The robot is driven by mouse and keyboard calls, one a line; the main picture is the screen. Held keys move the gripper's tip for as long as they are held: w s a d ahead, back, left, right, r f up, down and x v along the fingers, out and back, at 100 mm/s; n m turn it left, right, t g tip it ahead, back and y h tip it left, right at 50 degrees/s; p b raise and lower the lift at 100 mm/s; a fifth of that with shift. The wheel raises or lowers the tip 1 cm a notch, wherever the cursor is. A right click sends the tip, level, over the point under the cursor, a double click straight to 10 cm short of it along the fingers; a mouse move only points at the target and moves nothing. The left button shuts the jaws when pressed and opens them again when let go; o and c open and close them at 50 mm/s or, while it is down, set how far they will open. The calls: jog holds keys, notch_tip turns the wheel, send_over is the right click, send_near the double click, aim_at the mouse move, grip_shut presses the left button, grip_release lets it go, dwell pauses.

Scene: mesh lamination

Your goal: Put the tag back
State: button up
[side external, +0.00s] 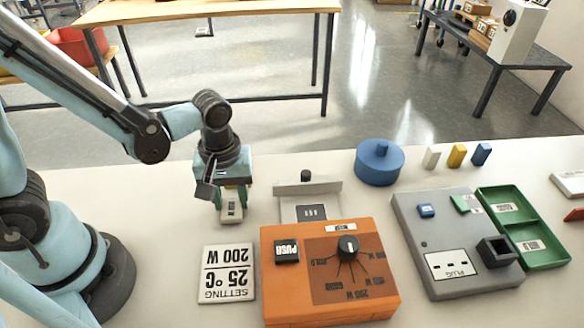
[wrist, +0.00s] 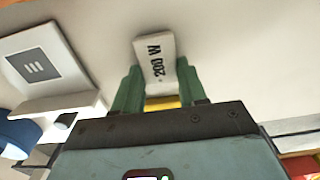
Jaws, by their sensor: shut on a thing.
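My gripper (side external: 232,195) is shut on a small white tag (side external: 231,211), to the left of the grey stand and behind the setting card. The white setting card (side external: 227,273) lies flat in front and reads "SETTING 25°C 200 W".
The orange box (side external: 285,290) with a black knob (side external: 348,246) stands right of the card. The grey plug panel (side external: 440,222), green tray (side external: 548,248), blue round lid (side external: 380,165) and several small blocks are farther right. Bare table lies around the tag.

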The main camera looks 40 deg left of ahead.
aim_at(232, 202)
jog(key=shift+f, duration=0.2)
jog(key=o, duration=1.1)
jog(key=shift+r, duration=0.1)
notch_tip(232, 202, up, 12)
jog(key=shift+w+a+r+m+t, duration=0.3)
jog(key=shift+a+m+t, duration=0.85)
jog(key=shift+m, duration=0.35)
jog(key=shift+w+a+r+m+t, duration=0.25)
jog(key=shift+a+m+t, duration=0.9)
jog(key=shift+m, duration=0.35)
jog(key=shift+w+a+r+m+t, duration=0.3)
jog(key=shift+a+m+t, duration=0.7)
jog(key=shift+m+t, duration=0.4)
